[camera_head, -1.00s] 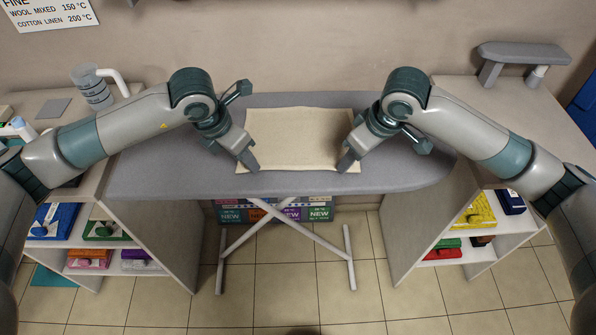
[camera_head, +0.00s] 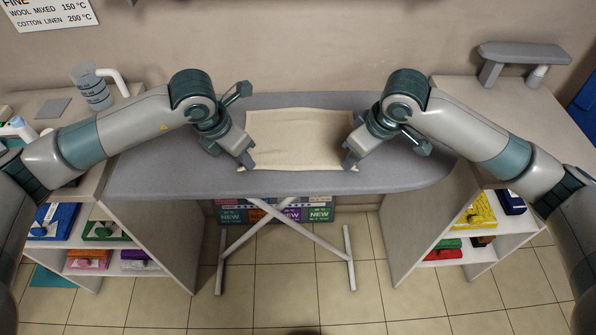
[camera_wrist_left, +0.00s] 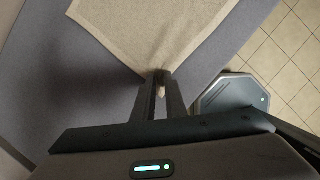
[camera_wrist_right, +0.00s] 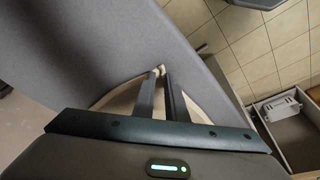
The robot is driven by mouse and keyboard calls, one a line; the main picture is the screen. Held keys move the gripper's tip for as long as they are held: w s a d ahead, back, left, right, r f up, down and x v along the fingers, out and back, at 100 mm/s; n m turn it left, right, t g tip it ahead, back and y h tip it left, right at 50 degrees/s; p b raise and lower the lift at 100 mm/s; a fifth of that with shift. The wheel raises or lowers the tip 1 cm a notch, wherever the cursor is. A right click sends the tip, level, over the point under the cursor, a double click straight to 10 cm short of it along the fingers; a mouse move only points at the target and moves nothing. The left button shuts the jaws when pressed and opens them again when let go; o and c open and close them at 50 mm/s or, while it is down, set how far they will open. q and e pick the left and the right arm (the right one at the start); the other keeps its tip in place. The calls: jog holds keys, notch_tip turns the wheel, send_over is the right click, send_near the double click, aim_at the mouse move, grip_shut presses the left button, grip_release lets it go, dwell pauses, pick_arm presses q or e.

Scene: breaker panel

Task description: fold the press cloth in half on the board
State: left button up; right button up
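The beige press cloth (camera_head: 298,138) lies on the grey ironing board (camera_head: 180,178), its front edge slightly bunched near both front corners. My left gripper (camera_head: 249,165) is at the cloth's front left corner. In the left wrist view its fingers (camera_wrist_left: 161,78) are shut on that corner, and the cloth (camera_wrist_left: 155,30) narrows toward them. My right gripper (camera_head: 349,164) is at the front right corner. In the right wrist view its fingers (camera_wrist_right: 160,73) are close together with a bit of cloth at the tips. The fingers and gripper body hide most of the cloth there.
Side counters with shelves stand left (camera_head: 145,215) and right (camera_head: 425,215) of the board. A measuring jug (camera_head: 92,88) stands on the left counter and a small sleeve board (camera_head: 523,55) on the right one. The board's surface around the cloth is clear.

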pick_arm(q)
grip_shut()
pick_arm(e)
jog(key=shift+s+f, duration=0.1)
grip_shut()
